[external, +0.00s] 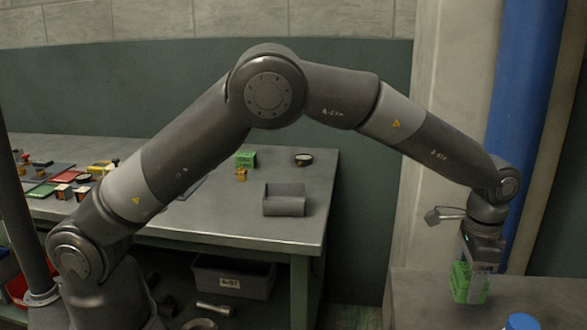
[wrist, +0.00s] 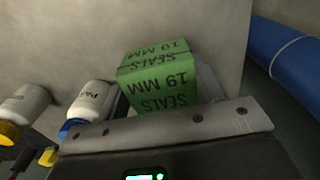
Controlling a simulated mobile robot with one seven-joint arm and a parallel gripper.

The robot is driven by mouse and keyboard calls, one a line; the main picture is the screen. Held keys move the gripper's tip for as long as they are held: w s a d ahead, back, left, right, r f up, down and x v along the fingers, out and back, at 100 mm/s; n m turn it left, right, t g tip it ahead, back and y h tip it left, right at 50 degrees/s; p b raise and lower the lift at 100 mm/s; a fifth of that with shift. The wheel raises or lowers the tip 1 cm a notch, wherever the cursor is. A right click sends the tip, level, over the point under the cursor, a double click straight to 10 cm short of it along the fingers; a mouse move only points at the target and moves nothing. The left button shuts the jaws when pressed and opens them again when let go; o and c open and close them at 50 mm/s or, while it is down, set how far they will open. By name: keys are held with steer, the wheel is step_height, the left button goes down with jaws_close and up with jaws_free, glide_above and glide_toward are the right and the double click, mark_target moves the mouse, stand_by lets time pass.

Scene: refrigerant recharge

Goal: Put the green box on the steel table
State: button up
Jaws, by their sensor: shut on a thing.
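The green box (external: 469,283) is in my gripper (external: 474,265) at the right of the external view. My gripper is shut on it and points down over the grey tabletop (external: 415,292) at the lower right.
White bottles stand beside the gripper in the wrist view, one with a blue cap (wrist: 92,100) and one with a yellow cap (wrist: 25,102). A blue pipe (external: 530,100) rises behind. The left bench (external: 300,225) holds another green box (external: 245,158) and a grey bin (external: 285,200).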

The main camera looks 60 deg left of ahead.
mark_target(460, 307)
steer(key=shift+w+a+f, duration=0.35)
steer(key=shift+w+f, duration=0.1)
steer(key=shift+w, duration=0.2)
steer(key=shift+f, duration=1.95)
steer(key=shift+f, duration=0.1)
steer(key=o, duration=1)
steer(key=shift+c, duration=0.2)
